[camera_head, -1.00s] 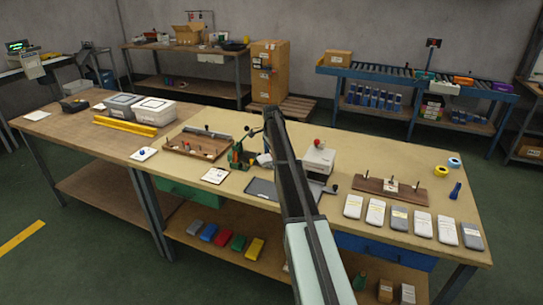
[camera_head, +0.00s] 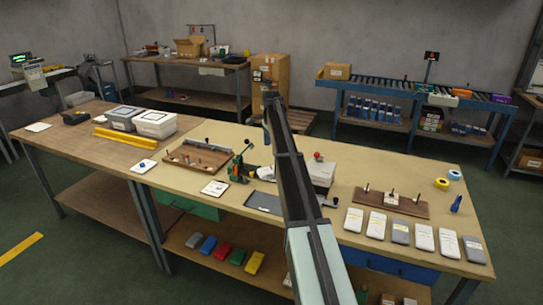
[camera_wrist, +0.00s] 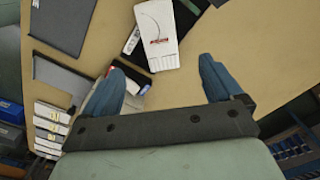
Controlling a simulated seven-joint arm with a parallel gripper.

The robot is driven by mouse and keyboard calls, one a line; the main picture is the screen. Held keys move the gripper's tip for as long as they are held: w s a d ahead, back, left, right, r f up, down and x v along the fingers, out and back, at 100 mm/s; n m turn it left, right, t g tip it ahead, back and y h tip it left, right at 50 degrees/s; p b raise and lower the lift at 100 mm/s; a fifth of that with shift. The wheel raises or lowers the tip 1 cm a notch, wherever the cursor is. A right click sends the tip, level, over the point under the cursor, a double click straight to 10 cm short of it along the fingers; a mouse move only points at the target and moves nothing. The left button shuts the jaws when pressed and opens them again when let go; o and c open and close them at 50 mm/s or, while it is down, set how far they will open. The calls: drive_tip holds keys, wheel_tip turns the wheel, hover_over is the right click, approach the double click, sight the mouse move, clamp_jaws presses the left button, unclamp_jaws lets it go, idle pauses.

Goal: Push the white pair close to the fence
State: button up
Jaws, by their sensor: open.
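I cannot tell for sure which items are the white pair. Several flat white and grey packs lie in a row along the front right of the beige table; a white one (camera_head: 353,219) is at its left end. A white box (camera_head: 155,124) stands beside a grey box (camera_head: 121,118) on the brown table, behind yellow bars (camera_head: 125,138) that may be the fence. In the wrist view my gripper (camera_wrist: 160,78) has its blue fingers wide apart, with nothing held. A white card-like item (camera_wrist: 157,36) lies beyond the fingertips.
A wooden board with pegs (camera_head: 391,203) stands behind the packs. A dark tray (camera_head: 262,203), a green device (camera_head: 239,168), a wooden tray (camera_head: 197,158) and a pale machine (camera_head: 319,176) crowd the table's middle. Yellow and blue tape rolls (camera_head: 441,184) lie at right. Bare tabletop shows at back right.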

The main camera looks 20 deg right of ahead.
drive_tip(key=shift+r, duration=1.15)
drive_tip(key=shift+a, duration=0.1)
drive_tip(key=s+a+f+n+g+y, duration=0.1)
drive_tip(key=s+a+f, duration=0.45)
drive_tip(key=a, duration=0.35)
drive_tip(key=s+a+f+n, duration=0.1)
drive_tip(key=s+a+f, duration=0.3)
drive_tip(key=s+a, duration=0.35)
drive_tip(key=s+a+f+n+g+y, duration=0.1)
drive_tip(key=s+a+f, duration=0.4)
drive_tip(key=a, duration=0.5)
drive_tip(key=s+d+f+n+g, duration=0.1)
drive_tip(key=s+f+n, duration=0.2)
drive_tip(key=s+f, duration=0.95)
drive_tip(key=s+f+n+g, duration=0.1)
drive_tip(key=s+f+n, duration=0.3)
drive_tip(key=s+f, duration=0.85)
drive_tip(key=s+f+n+g, duration=0.1)
drive_tip(key=s+f+n, duration=0.1)
drive_tip(key=s+f, duration=0.3)
drive_tip(key=s+f+n+g+h, duration=0.1)
drive_tip(key=s+f+n, duration=0.2)
drive_tip(key=s, duration=1)
drive_tip(key=s+d+f+n+h, duration=0.1)
drive_tip(key=s+f+n, duration=0.2)
drive_tip(key=s+f, duration=0.4)
drive_tip(key=s, duration=0.3)
drive_tip(key=shift+f+g, duration=0.4)
